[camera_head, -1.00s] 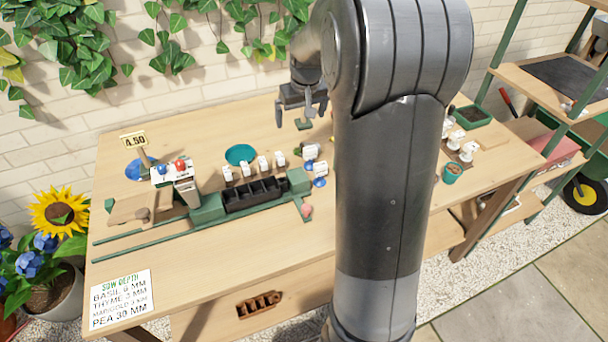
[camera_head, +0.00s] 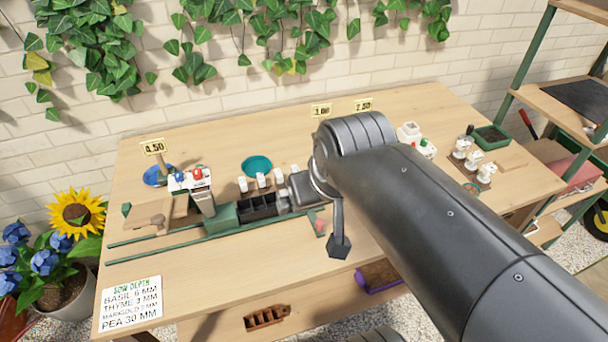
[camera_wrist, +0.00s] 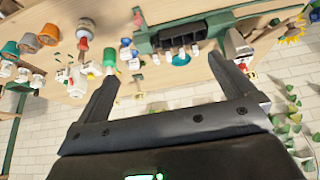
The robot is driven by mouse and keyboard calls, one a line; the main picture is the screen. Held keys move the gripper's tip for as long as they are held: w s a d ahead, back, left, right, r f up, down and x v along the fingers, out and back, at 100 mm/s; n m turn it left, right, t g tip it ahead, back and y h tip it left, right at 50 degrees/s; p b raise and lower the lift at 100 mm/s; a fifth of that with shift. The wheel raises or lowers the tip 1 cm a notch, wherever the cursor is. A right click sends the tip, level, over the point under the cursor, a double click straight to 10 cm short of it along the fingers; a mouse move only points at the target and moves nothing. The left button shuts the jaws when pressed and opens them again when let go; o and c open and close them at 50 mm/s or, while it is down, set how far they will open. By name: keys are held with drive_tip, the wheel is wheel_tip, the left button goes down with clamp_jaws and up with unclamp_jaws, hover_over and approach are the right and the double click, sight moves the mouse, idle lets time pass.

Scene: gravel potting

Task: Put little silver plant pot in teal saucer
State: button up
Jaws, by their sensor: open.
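The teal saucer (camera_head: 257,166) lies on the bench behind the black seed tray. It also shows in the wrist view (camera_wrist: 181,60), beyond and between my fingers. My gripper (camera_wrist: 162,66) is open, with nothing between its fingers. In the head view my arm largely hides it. My arm covers that part of the bench in the head view.
The black seed tray (camera_head: 256,206) and small white blocks sit in front of the saucer. The sowing-depth card (camera_head: 131,302) lies at the front left. The front bench is mostly clear.

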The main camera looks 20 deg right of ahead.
drive_tip(key=shift+s+a+f, duration=0.1)
drive_tip(key=shift+s+f, duration=0.15)
drive_tip(key=shift+s, duration=0.4)
drive_tip(key=shift+w, duration=0.1)
